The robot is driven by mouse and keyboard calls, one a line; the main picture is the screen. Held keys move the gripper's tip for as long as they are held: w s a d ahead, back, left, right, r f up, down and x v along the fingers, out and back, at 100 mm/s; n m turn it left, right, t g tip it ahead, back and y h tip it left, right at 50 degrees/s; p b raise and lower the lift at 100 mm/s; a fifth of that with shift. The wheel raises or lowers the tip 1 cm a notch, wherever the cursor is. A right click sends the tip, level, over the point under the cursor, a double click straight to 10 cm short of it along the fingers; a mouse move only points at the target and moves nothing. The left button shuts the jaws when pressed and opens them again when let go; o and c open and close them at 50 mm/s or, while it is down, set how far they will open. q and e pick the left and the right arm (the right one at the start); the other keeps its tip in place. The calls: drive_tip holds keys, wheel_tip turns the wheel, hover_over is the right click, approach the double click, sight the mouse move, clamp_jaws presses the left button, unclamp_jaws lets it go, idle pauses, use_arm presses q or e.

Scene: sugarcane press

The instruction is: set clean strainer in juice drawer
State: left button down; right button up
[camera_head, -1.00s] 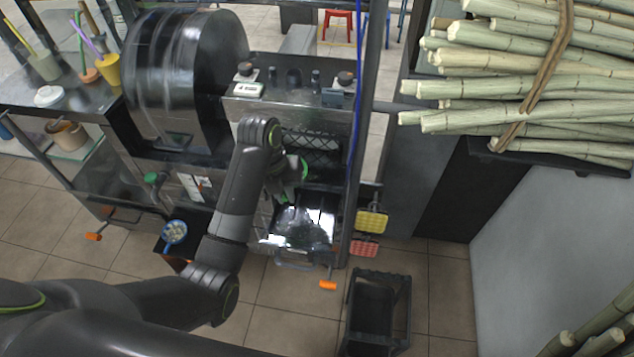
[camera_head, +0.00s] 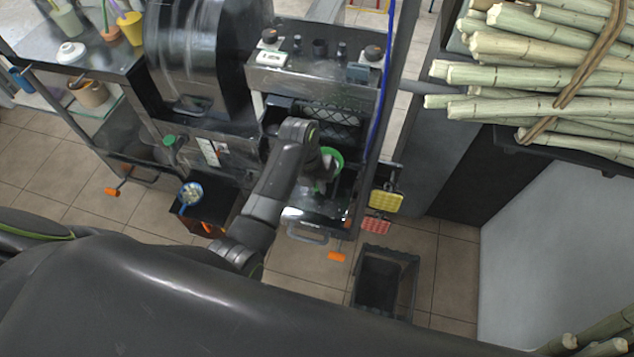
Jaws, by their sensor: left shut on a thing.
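The green-rimmed strainer (camera_head: 338,155) is at the press front, above the open juice drawer (camera_head: 316,211). My left gripper (camera_head: 322,180) is shut on the strainer, and my wrist hides part of it. The strainer looks tilted; I cannot tell whether it touches the drawer. The drawer is shiny metal, pulled out, with a handle (camera_head: 306,236) at its front. A blue-rimmed strainer (camera_head: 191,193) with pale bits in it lies at the left, on a dark bin (camera_head: 207,213). My right gripper is out of view.
A black crate (camera_head: 386,280) stands on the floor at lower right. Yellow (camera_head: 386,201) and red (camera_head: 376,226) pads hang right of the drawer. Sugarcane stalks (camera_head: 540,75) are stacked at upper right. The drum (camera_head: 198,65) stands left of the press.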

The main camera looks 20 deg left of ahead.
use_arm(q)
drive_tip(key=shift+f, duration=0.1)
drive_tip(key=c, duration=1.9)
unclamp_jaws()
drive_tip(key=shift+f, duration=0.1)
drive_tip(key=o, duration=0.4)
drive_tip(key=shift+o, duration=0.2)
drive_tip(key=shift+r, duration=0.2)
